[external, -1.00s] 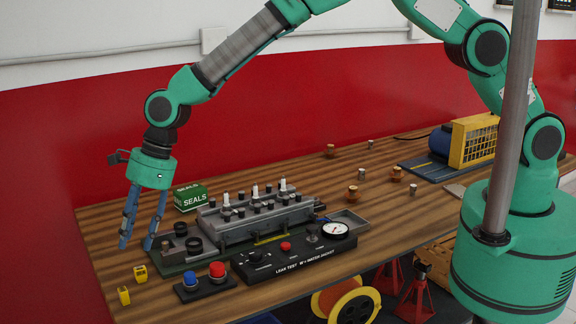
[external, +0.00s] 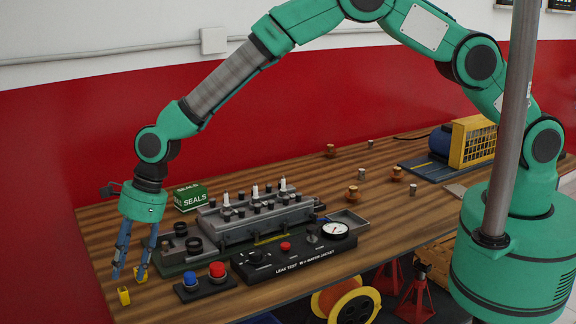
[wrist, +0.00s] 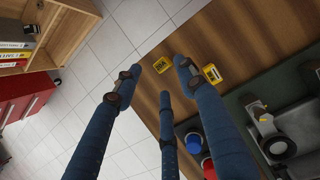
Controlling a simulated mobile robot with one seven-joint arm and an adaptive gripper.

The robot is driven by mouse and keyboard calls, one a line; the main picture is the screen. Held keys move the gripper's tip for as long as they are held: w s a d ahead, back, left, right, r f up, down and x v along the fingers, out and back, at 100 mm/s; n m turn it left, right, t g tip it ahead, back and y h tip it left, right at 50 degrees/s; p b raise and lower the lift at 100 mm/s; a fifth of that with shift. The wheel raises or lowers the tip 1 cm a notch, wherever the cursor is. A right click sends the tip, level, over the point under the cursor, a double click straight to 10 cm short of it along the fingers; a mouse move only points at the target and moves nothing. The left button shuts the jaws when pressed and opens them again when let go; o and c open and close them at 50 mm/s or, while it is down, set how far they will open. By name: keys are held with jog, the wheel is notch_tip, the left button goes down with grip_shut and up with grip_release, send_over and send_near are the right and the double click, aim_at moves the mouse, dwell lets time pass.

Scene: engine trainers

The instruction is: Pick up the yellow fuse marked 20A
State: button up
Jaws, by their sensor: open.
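Two small yellow fuses are on the wooden bench near its left end. One yellow fuse (external: 124,296) is nearest the bench's front-left edge; in the wrist view this fuse (wrist: 161,65) shows a dark marking too small to read surely. The other yellow fuse (external: 140,273) is farther back, partly behind a finger; in the wrist view this fuse (wrist: 212,73) is right of the right fingertip. My gripper (external: 128,272) is open and empty, pointing down close above the fuses. In the wrist view my gripper's fingertips (wrist: 157,76) stand either side of the nearer fuse, apart from it.
Blue and red push buttons (external: 204,280) on a black base stand just right of the fuses. Behind them are a grey engine block (external: 250,222), a black leak-test box (external: 290,262) and a green SEALS box (external: 190,197). The bench's left edge is close.

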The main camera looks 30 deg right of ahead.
aim_at(123, 289)
jog(key=shift+f, duration=0.1)
jog(key=shift+b+x, duration=0.4)
jog(key=shift+x, duration=2.1)
jog(key=shift+d, duration=0.1)
jog(key=c, duration=0.8)
